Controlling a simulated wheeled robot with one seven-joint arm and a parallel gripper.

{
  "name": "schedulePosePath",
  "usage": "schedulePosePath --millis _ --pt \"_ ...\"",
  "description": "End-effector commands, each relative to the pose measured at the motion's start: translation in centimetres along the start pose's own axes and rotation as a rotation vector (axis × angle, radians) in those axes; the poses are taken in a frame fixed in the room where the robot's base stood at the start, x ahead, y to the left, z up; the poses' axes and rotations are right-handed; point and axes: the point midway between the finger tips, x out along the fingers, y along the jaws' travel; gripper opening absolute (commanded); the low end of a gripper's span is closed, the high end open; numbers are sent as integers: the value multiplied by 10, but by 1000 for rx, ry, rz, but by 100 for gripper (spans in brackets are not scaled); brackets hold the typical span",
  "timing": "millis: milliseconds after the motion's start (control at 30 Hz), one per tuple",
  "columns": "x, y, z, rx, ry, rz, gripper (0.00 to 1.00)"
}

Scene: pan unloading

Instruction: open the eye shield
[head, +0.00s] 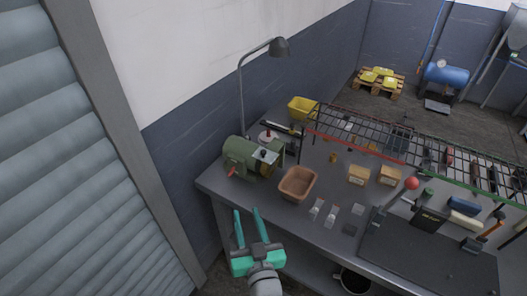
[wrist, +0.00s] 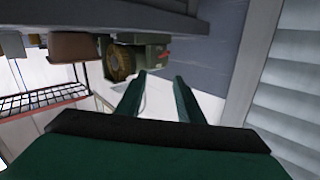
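The green bench grinder (head: 243,157) stands at the left end of the workbench. A pale, flat, tilted plate on it looks like the eye shield (head: 266,156); whether it is raised or lowered is hard to tell. In the wrist view the grinder (wrist: 150,52) appears upside down, with a round tan wheel (wrist: 122,62) at its side; I cannot make out the shield there. My gripper (head: 247,218) is teal, open and empty, in front of the bench's left front edge and apart from the grinder. Its two spread fingers also show in the wrist view (wrist: 161,92).
A brown tub (head: 284,190) sits right of the grinder. A desk lamp (head: 279,47) and yellow bin (head: 301,104) are behind. A wire rack (head: 365,136) runs along the bench, with small boxes (head: 358,176) before it. A shutter (head: 85,170) stands at left.

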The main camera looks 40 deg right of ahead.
Motion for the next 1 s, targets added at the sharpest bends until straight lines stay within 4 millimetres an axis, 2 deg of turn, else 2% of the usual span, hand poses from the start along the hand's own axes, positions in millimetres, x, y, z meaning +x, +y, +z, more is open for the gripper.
schedulePosePath --millis 33,200,400,567,667,1000 --pt "11 14 -20 -12 22 9 34" --pt "31 47 -69 -59 51 15 34" --pt "39 69 -103 -103 65 13 34" --pt "45 74 -111 -115 66 11 34" --pt "54 74 -111 -114 65 11 34" --pt "113 74 -115 -115 65 10 34"
